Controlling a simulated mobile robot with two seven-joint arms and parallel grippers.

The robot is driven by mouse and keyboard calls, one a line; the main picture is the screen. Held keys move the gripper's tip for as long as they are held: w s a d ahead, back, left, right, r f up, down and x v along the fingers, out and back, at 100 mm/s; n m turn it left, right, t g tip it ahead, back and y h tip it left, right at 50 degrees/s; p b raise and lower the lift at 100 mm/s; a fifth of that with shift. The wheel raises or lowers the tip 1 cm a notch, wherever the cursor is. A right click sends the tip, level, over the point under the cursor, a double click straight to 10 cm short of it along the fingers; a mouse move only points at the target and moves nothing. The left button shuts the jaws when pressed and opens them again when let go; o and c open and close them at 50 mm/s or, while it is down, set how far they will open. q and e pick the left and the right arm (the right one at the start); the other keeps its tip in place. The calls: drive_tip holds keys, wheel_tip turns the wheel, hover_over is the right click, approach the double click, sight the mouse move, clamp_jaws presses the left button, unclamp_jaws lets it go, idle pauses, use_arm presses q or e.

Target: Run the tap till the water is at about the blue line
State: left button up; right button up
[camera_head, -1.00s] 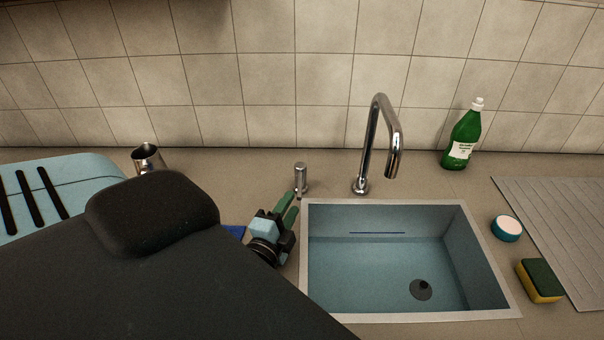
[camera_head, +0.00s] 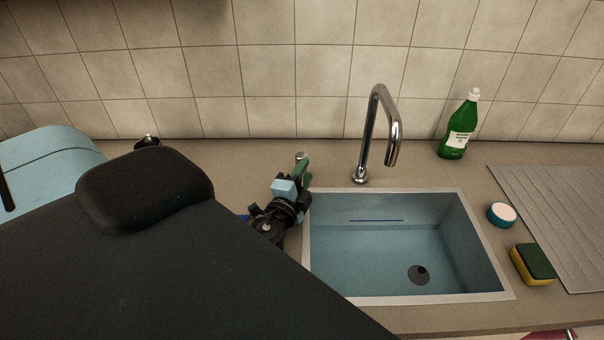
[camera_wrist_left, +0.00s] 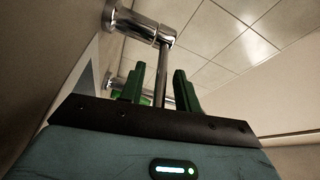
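The chrome tap (camera_head: 371,140) stands behind the sink (camera_head: 330,298); no stream shows under its spout. The blue line (camera_head: 376,220) is on the sink's back wall. I cannot tell whether water stands in the sink; the drain (camera_head: 418,274) shows. A small chrome tap control (camera_head: 301,157) stands left of the tap, partly hidden by my left gripper (camera_head: 304,172). In the left wrist view the control (camera_wrist_left: 145,24) has a thin rod, seen between the green fingers of my left gripper (camera_wrist_left: 158,88). The fingers are apart, with gaps beside the rod. My right gripper is not in view.
A green bottle (camera_head: 459,130) stands at the back right. A round blue-white item (camera_head: 502,214), a sponge (camera_head: 533,264) and a ribbed drainer (camera_head: 560,220) lie right of the sink. A light-blue appliance (camera_head: 50,165) is at the left.

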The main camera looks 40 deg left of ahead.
use_arm(q)
drive_tip(key=shift+w, duration=0.15)
drive_tip(key=shift+c, duration=0.4)
clamp_jaws()
drive_tip(key=shift+a, duration=0.1)
